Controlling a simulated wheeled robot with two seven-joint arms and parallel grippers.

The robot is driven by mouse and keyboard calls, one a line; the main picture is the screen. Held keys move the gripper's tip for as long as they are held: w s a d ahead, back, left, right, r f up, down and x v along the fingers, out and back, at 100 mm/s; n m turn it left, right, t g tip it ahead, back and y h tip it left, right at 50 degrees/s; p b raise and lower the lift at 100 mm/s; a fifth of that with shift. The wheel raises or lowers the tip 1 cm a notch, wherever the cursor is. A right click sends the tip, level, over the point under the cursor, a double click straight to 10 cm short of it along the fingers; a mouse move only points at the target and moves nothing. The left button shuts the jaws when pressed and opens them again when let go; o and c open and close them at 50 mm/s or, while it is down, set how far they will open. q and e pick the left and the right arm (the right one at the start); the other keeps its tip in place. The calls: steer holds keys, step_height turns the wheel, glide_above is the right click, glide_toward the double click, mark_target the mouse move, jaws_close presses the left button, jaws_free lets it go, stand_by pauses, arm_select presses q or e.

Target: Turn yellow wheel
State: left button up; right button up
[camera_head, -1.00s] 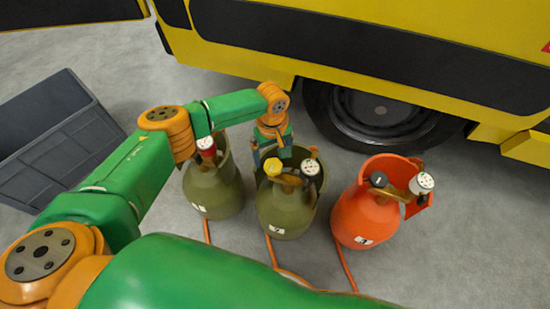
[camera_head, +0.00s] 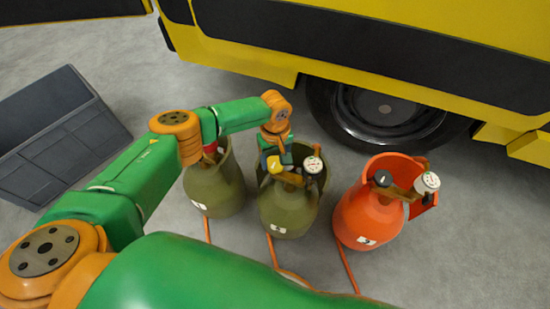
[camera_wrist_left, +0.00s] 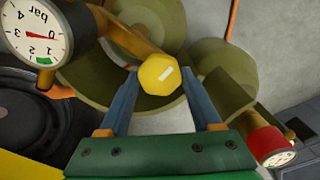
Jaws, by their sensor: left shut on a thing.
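The yellow wheel (camera_head: 274,165) sits on top of the middle olive-green cylinder (camera_head: 288,212). My left gripper (camera_head: 273,158) is down at this wheel, its arm coming in from the left. In the left wrist view the yellow wheel (camera_wrist_left: 158,75), with a pale bar mark on its face, is between the two blue fingertips, and the gripper is shut on it. A white gauge (camera_head: 313,165) stands beside the wheel on the same cylinder; in the wrist view a bar gauge (camera_wrist_left: 36,34) has its red needle near 0. My right gripper is not in view.
Another olive cylinder (camera_head: 215,190) with a red-topped fitting stands at the left, partly behind my arm. An orange cylinder (camera_head: 368,217) with a black knob and gauge stands at the right. A grey crate (camera_head: 60,135) lies far left. A yellow vehicle (camera_head: 270,65) with a wheel is behind.

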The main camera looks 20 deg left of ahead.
arm_select(q)
steer(key=shift+s+r+m+p, duration=0.1)
steer(key=shift+r+m+p, duration=0.1)
steer(key=shift+m+p, duration=1.3)
steer(key=shift+p, duration=0.2)
steer(key=shift+f+m, duration=0.1)
steer(key=shift+m, duration=0.4)
steer(key=m, duration=0.4)
steer(key=shift+f, duration=0.1)
steer(key=m, duration=0.7)
steer(key=shift+m, duration=0.4)
steer(key=m, duration=0.2)
steer(key=shift+m, duration=0.3)
steer(key=m, duration=1.2)
steer(key=shift+m, duration=2.5)
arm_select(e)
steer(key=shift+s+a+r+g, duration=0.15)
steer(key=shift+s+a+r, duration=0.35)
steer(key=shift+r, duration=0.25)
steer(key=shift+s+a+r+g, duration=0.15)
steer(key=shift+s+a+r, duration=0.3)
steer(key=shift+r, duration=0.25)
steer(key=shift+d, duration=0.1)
